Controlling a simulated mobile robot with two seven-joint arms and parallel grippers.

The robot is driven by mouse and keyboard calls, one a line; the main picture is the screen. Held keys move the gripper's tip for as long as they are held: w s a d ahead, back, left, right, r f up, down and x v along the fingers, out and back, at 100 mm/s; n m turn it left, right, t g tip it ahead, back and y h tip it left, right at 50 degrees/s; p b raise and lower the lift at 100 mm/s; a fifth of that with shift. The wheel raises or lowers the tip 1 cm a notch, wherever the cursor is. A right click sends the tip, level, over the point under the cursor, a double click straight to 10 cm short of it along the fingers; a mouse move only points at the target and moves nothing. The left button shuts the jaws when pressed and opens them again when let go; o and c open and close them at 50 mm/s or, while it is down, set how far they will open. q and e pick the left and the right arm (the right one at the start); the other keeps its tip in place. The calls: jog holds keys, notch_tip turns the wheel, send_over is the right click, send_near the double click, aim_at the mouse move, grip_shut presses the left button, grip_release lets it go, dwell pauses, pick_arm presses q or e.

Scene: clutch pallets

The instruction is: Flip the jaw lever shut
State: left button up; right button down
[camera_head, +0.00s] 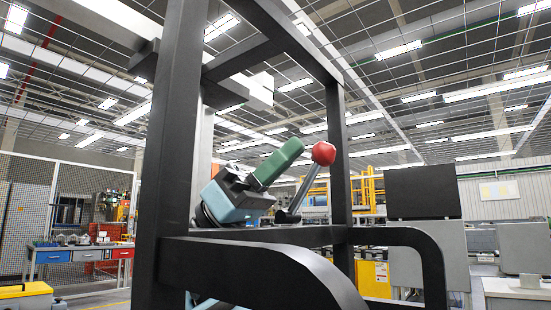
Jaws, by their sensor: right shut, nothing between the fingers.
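The jaw lever (306,187) has a grey shaft with a red ball knob (323,153). It rises from a dark base behind the black frame's crossbar and leans up to the right. My right gripper (296,146), with a light blue and black body and green fingers, is just left of the lever. Its fingers are shut, empty and point up to the right, with the tips close to the knob. I cannot tell whether they touch it. The frame's post and crossbar hide part of my right arm. My left gripper is not in view.
A thick black frame (183,130) with posts, top beams and curved lower arms surrounds the lever. A workbench (80,256) stands far left by a mesh fence. Grey cabinets (423,192) and yellow equipment stand at the back right.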

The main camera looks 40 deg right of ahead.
jog(key=shift+s+f, duration=0.1)
jog(key=shift+s, duration=0.15)
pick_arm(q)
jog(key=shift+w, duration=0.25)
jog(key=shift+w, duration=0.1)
pick_arm(e)
jog(key=shift+s, duration=0.1)
jog(key=shift+w+f, duration=0.3)
pick_arm(q)
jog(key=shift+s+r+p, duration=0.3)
jog(key=shift+p, duration=0.05)
pick_arm(e)
jog(key=w+a+f, duration=0.1)
jog(key=w+a, duration=0.5)
jog(key=w, duration=0.6)
jog(key=shift+f, duration=0.15)
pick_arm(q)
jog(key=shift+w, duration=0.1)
pick_arm(e)
jog(key=shift+w+a+f, duration=0.1)
